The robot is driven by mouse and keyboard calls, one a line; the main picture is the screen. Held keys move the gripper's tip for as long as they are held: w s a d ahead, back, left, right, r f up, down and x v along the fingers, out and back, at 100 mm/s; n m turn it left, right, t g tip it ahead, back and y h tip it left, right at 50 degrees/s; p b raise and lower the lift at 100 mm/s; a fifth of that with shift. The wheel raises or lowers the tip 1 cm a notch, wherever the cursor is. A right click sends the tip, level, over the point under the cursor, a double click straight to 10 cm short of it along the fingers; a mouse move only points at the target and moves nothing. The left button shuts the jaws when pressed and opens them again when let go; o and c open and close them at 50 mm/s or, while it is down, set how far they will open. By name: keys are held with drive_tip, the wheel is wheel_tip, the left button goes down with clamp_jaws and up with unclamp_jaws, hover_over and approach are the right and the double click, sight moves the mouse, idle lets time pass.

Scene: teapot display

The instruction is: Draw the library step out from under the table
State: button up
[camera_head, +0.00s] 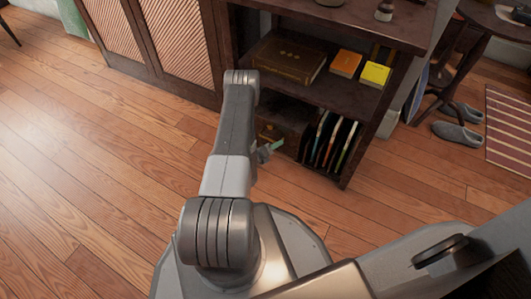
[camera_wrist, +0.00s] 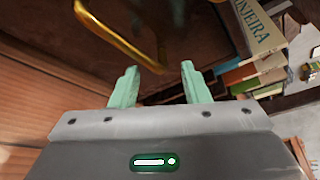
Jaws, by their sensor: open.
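My gripper (camera_wrist: 160,72) is open in the wrist view, its two pale green fingers apart. A brass loop handle (camera_wrist: 118,36) shows just beyond the fingertips, one corner lined up with the gap; I cannot tell whether it lies between them. Dark brown wood (camera_wrist: 45,30) fills the space behind it. In the head view my gripper (camera_head: 267,151) is low in front of the open lower bay of a dark wood cabinet (camera_head: 345,182). No library step can be made out for sure; a dark wooden piece (camera_head: 290,112) in that bay, partly hidden by my arm, may be it.
Upright thin books (camera_head: 330,140) stand right of the dark piece; books (camera_wrist: 255,70) also show at the wrist view's right. Slippers (camera_head: 458,134) lie right. Open plank floor (camera_head: 90,160) is left.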

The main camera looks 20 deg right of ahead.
drive_tip(key=shift+x, duration=1.15)
drive_tip(key=shift+c, duration=0.4)
clamp_jaws()
drive_tip(key=shift+r, duration=0.1)
